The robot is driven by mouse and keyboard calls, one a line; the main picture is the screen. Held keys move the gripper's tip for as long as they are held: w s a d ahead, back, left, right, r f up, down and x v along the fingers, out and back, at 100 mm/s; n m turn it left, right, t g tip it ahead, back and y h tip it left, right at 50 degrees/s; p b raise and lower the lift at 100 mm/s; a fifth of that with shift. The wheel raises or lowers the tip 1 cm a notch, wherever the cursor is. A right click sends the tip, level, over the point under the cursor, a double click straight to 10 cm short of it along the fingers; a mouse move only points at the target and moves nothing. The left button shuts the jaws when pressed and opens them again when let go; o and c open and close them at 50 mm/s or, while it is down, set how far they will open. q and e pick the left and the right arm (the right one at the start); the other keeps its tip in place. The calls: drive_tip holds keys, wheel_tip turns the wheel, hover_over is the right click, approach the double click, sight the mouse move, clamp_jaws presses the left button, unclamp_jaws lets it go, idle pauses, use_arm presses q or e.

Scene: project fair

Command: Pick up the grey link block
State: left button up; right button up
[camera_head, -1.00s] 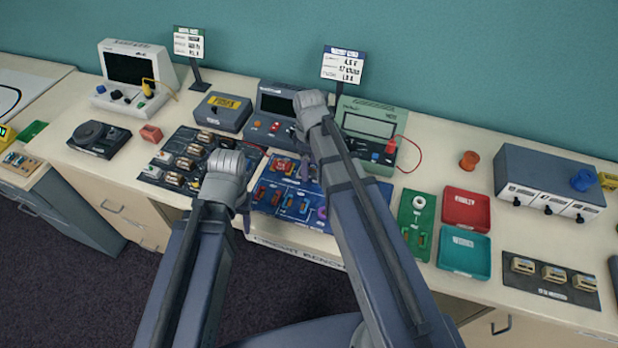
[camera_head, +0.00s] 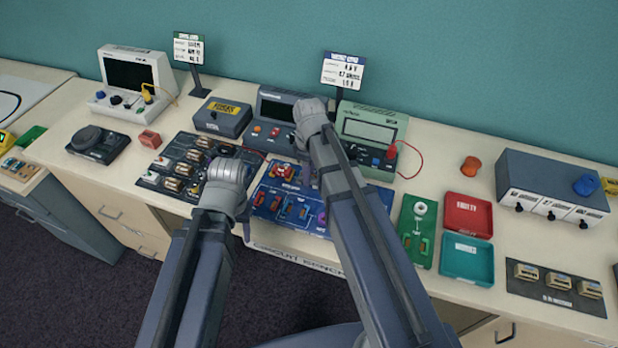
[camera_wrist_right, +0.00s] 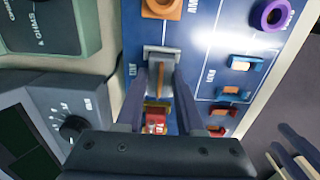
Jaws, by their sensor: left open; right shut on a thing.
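In the right wrist view, the grey link block (camera_wrist_right: 160,62) is over the blue circuit board beside the printed "LINK" label. My right gripper (camera_wrist_right: 155,98) has one finger on each side of it and is shut on it. Whether the block touches the board is unclear.
A red-and-yellow part (camera_wrist_right: 156,120) lies close behind the held block. An orange block (camera_wrist_right: 162,6) and a purple ring (camera_wrist_right: 271,14) are also on the board. A grey meter with a knob (camera_wrist_right: 70,127) stands close by. Red (camera_head: 468,196) and teal (camera_head: 448,261) trays stand to the right.

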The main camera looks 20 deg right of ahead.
drive_tip(key=shift+r, duration=0.15)
clamp_jaws()
wheel_tip(320, 180, up, 10)
drive_tip(key=p, duration=1)
wheel_tip(320, 180, up, 3)
drive_tip(key=p, duration=0.3)
